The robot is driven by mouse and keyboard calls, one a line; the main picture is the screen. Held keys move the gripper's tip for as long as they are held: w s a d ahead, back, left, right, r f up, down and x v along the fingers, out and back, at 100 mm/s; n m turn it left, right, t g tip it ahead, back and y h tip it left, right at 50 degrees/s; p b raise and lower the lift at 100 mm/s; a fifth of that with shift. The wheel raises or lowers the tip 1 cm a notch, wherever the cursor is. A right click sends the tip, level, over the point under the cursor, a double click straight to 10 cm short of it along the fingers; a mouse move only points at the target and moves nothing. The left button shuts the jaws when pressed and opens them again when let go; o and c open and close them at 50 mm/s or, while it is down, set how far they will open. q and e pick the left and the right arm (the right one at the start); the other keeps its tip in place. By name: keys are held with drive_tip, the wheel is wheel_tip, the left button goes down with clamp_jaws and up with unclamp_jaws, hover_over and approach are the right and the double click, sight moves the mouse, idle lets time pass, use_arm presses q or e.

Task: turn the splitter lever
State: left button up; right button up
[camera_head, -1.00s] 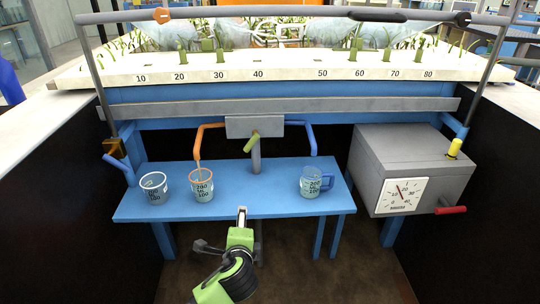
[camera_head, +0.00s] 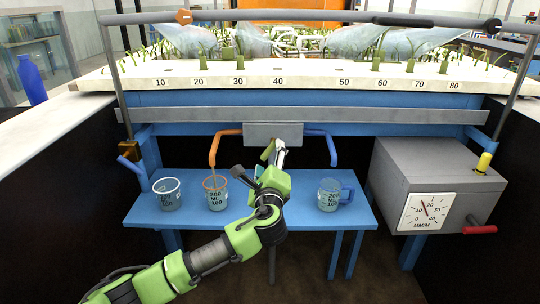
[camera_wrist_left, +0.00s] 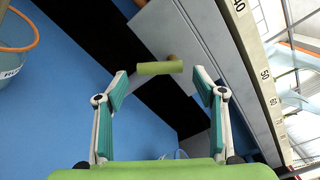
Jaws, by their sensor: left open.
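The splitter lever (camera_head: 267,150) is a short olive-green handle at the front of a grey box (camera_head: 262,131) between an orange pipe (camera_head: 213,148) and a blue pipe (camera_head: 332,150). In the left wrist view the lever (camera_wrist_left: 158,68) lies crosswise between the two fingertips, or just beyond them, with a gap on each side. My left gripper (camera_head: 273,153) is open and empty at the lever; it also shows in the left wrist view (camera_wrist_left: 161,78). In the head view it partly hides the lever and the post below the box. My right gripper is out of view.
On the blue shelf (camera_head: 300,214) stand a white-rimmed cup (camera_head: 167,194), an orange-rimmed cup (camera_head: 215,193) and a blue-handled cup (camera_head: 331,195). A grey box with a dial (camera_head: 425,211) and red handle is at right. The numbered white tray (camera_head: 315,82) is above.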

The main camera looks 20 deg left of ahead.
sight(270, 153)
use_arm(q)
drive_tip(key=shift+b+x, duration=0.3)
drive_tip(key=shift+x, duration=1.85)
drive_tip(key=shift+f, duration=0.1)
drive_tip(key=c, duration=1.1)
